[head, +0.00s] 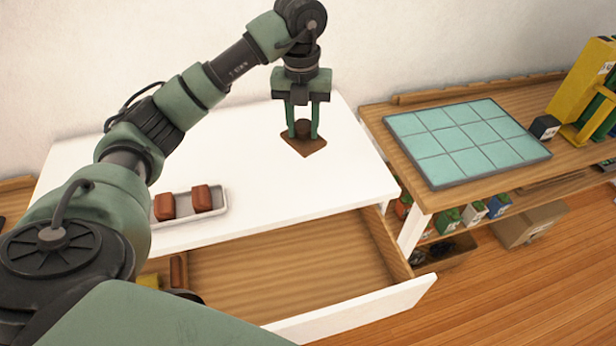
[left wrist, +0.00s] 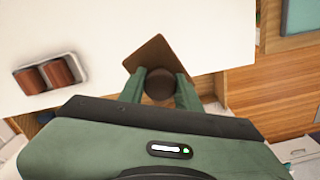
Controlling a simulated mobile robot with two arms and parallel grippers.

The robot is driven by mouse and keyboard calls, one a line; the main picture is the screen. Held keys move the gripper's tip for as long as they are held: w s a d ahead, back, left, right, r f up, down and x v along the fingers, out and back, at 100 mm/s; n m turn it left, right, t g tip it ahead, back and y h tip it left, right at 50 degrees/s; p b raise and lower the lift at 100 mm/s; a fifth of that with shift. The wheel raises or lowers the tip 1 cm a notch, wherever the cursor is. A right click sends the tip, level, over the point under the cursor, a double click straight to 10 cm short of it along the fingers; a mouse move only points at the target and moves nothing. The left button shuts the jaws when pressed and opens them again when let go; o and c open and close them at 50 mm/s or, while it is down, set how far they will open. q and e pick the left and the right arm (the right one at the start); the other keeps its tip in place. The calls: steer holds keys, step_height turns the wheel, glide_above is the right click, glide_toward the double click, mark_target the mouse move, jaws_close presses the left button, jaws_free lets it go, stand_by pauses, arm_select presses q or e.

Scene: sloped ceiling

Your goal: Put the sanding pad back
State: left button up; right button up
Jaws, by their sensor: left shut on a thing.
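The sanding pad (head: 304,147) is a brown, flat, pointed plate with a round dark knob on top. My left gripper (head: 303,133) is shut on its knob, over the right part of the white tabletop. In the left wrist view the pad (left wrist: 150,52) shows between the two green fingers (left wrist: 160,90), with its knob between the fingertips. I cannot tell whether the pad touches the tabletop or hangs just above it. My right gripper is not in view.
A pale tray (head: 223,209) with two red-brown blocks (head: 202,198) sits at the tabletop's left front. Below, a wooden drawer (head: 290,262) stands open, mostly bare, with small items at its left end. A side bench holds a teal tiled panel (head: 465,142).

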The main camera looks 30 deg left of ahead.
arm_select(q)
step_height(320, 180, down, 15)
steer(key=p, duration=0.3)
steer(key=shift+f, duration=0.2)
steer(key=shift+f, duration=0.2)
steer(key=o, duration=1.2)
steer(key=shift+r, duration=0.1)
